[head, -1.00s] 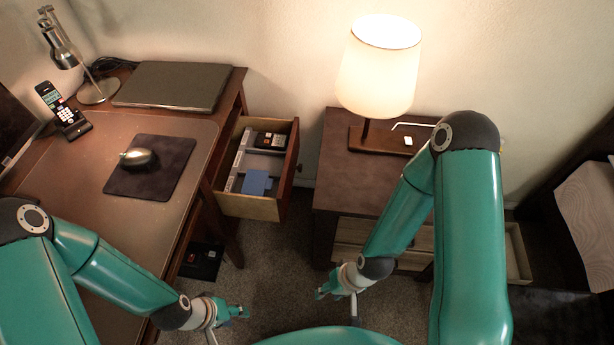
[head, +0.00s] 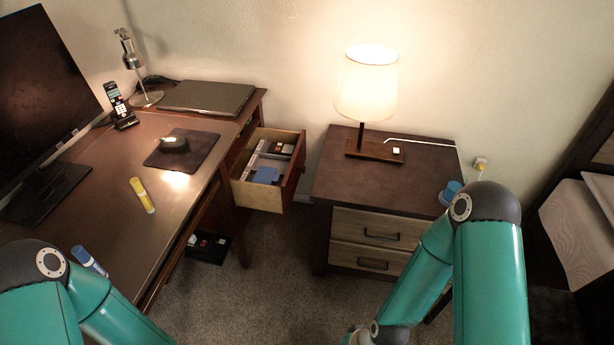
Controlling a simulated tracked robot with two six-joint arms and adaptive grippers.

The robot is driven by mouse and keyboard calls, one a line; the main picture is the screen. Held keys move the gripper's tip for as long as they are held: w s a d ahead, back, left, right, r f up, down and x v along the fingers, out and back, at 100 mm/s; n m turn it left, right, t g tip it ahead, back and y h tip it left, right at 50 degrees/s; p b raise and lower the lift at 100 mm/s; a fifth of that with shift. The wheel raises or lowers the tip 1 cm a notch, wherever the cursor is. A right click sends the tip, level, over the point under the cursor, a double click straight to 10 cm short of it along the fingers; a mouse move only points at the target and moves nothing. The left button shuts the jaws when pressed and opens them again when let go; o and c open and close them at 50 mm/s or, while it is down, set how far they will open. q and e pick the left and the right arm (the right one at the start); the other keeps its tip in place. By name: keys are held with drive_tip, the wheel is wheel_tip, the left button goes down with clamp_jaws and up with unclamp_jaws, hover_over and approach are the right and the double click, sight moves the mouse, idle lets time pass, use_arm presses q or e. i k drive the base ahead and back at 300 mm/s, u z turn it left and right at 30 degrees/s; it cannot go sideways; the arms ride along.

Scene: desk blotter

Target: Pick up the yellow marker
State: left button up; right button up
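The yellow marker (head: 142,195) lies on the brown desk blotter (head: 115,240), left of centre in the head view, in front of the mouse pad. A blue marker-like item (head: 88,260) lies nearer, just above my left arm, partly hidden by it. My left arm comes in at the lower left, but its gripper is below the picture edge. My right arm comes in at the lower right, and its gripper is also outside the picture. No gripper touches the yellow marker in view.
A mouse (head: 174,144) sits on a dark pad (head: 190,160). A closed laptop (head: 207,98), desk lamp (head: 140,70), phone (head: 120,106) and monitor (head: 45,90) stand around the blotter. An open drawer (head: 258,196) juts out right of the desk. A nightstand (head: 330,185) holds a lit lamp (head: 367,85).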

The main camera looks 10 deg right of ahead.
sight(144, 198)
drive_tip(key=z, duration=0.25)
drive_tip(key=i, duration=1)
drive_tip(key=z, duration=1.9)
drive_tip(key=i, duration=0.1)
drive_tip(key=u, duration=3.1)
drive_tip(key=k, duration=0.55)
drive_tip(key=u, duration=0.45)
drive_tip(key=i, duration=0.5)
drive_tip(key=z, duration=0.1)
